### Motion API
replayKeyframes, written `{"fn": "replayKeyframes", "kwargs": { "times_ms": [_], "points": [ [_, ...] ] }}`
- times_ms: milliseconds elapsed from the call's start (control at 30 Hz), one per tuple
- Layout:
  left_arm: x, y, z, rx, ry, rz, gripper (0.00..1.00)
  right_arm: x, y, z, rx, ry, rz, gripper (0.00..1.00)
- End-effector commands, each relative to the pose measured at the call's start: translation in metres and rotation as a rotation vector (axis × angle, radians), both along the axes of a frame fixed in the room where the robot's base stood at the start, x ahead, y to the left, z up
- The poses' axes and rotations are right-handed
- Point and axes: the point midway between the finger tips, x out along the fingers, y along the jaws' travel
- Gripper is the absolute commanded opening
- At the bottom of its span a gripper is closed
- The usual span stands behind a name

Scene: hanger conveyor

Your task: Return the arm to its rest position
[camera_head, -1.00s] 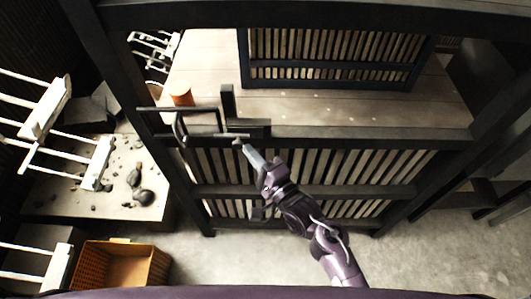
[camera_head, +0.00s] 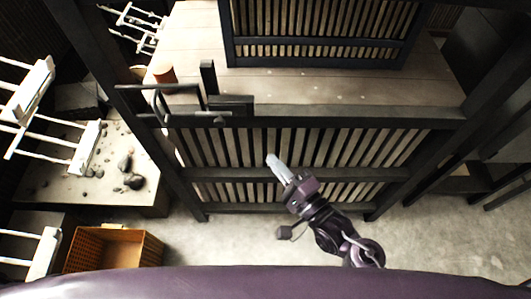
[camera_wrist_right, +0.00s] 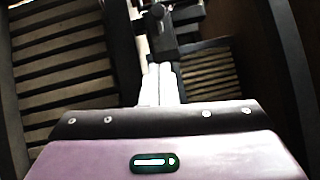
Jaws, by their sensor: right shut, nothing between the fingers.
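My right gripper (camera_head: 272,160) shows in the head view in front of the dark slatted wooden panel (camera_head: 310,150). Its pale fingers are together and hold nothing. My purple right arm comes up from the lower right. In the right wrist view the closed fingers of the gripper (camera_wrist_right: 160,75) point away from the purple wrist, with slats on both sides. My left gripper is in neither current view.
A dark metal bracket (camera_head: 185,104) and block stand on the dark rail above the panel. An orange-brown cylinder (camera_head: 164,74) stands behind. A brown crate (camera_head: 155,250) sits lower left, by a low platform with stones (camera_head: 125,160) and white racks (camera_head: 85,150). Floor at lower right is clear.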

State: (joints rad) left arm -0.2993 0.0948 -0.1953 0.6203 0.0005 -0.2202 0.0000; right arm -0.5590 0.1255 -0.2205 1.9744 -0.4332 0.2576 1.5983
Motion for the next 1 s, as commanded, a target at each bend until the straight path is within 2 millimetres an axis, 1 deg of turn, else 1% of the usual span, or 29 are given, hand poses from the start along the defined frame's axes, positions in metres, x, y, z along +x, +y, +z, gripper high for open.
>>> {"fn": "replayKeyframes", "kwargs": {
  "times_ms": [100,200,300,667,733,767,867,967,1000],
  "points": [
    [0.000,-0.008,-0.002,-0.009,0.000,0.002,0.00,-0.005,-0.003,-0.001,0.001,0.000,0.001,0.00],
    [0.000,-0.016,-0.002,-0.020,0.000,0.003,0.00,-0.005,-0.003,0.000,0.001,0.000,0.001,0.00],
    [-0.001,-0.020,-0.002,-0.024,0.001,0.001,0.00,-0.005,-0.003,0.000,0.001,0.000,0.001,0.00],
    [-0.001,-0.017,-0.002,-0.020,0.001,-0.001,0.00,-0.005,-0.003,0.000,0.000,0.000,0.000,0.00],
    [-0.001,-0.015,-0.002,-0.019,0.001,-0.002,0.00,-0.004,-0.004,-0.007,-0.014,0.004,-0.005,0.00],
    [-0.001,-0.015,-0.003,-0.018,0.001,-0.002,0.00,-0.003,-0.005,-0.013,-0.029,0.009,-0.008,0.00],
    [-0.001,-0.013,-0.004,-0.016,0.002,-0.002,0.00,0.000,-0.010,-0.052,-0.126,0.034,-0.032,0.00],
    [-0.001,-0.012,-0.007,-0.015,0.001,-0.001,0.00,-0.001,-0.021,-0.117,-0.299,0.077,-0.058,0.00],
    [-0.001,-0.012,-0.008,-0.015,0.001,-0.001,0.00,-0.003,-0.027,-0.147,-0.383,0.098,-0.065,0.00]
  ]
}}
